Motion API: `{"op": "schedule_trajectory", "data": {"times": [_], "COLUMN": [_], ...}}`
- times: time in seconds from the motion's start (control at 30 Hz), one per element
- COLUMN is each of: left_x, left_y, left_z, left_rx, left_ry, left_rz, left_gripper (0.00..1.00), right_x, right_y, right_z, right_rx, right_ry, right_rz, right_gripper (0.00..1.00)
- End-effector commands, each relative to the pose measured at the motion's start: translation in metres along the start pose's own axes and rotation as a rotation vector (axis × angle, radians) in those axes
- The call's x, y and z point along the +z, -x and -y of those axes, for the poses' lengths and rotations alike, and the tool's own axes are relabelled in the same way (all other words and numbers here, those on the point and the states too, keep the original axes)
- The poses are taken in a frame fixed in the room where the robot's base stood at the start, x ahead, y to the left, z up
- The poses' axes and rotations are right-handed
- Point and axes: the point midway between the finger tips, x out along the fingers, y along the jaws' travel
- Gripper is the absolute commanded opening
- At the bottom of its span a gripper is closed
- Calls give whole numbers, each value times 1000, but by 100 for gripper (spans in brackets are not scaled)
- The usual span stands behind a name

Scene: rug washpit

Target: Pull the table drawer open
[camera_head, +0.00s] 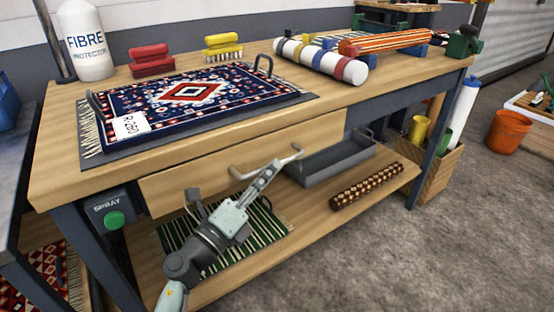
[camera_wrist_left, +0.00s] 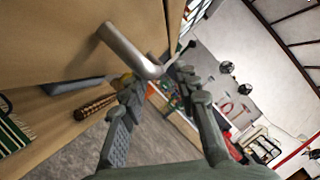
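The wooden drawer (camera_head: 205,178) sits under the front edge of the table (camera_head: 55,182), with no clear gap visible around it. Its grey bar handle (camera_head: 240,175) curves out from the front. My left gripper (camera_head: 272,172) is at the right part of the handle. In the left wrist view, the handle (camera_wrist_left: 128,48) comes in from the drawer front (camera_wrist_left: 50,40), and its bent end lies between or just ahead of the fingertips. The left fingers (camera_wrist_left: 157,80) are apart; contact with the handle cannot be told. My right gripper is not in view.
A patterned rug (camera_head: 240,92) lies on the tabletop, with a white bottle (camera_head: 85,45), brushes and rolls behind. The lower shelf (camera_head: 305,215) holds a grey tray (camera_head: 335,165), a brown roll (camera_head: 367,186) and a striped rug (camera_head: 185,235).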

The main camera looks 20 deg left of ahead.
Motion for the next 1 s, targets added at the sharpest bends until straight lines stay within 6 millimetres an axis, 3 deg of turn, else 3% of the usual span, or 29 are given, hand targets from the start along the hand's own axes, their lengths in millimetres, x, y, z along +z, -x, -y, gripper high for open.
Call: {"op": "schedule_trajectory", "data": {"times": [0.23, 0.57, 0.83, 1.0], "left_x": [0, -1, -1, -1], "left_y": [-33, -39, -38, -38], "left_z": [1, 0, 0, 0], "left_rx": [-1, 0, -1, -1], "left_ry": [0, 0, -1, -1], "left_rz": [-1, -3, -3, -3], "left_gripper": [31, 31, 1, 0], "right_x": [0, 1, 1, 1], "right_y": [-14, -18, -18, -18], "right_z": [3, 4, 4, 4], "right_rx": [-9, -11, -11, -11], "right_ry": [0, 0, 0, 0], "right_rz": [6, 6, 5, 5], "right_gripper": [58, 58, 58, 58]}}
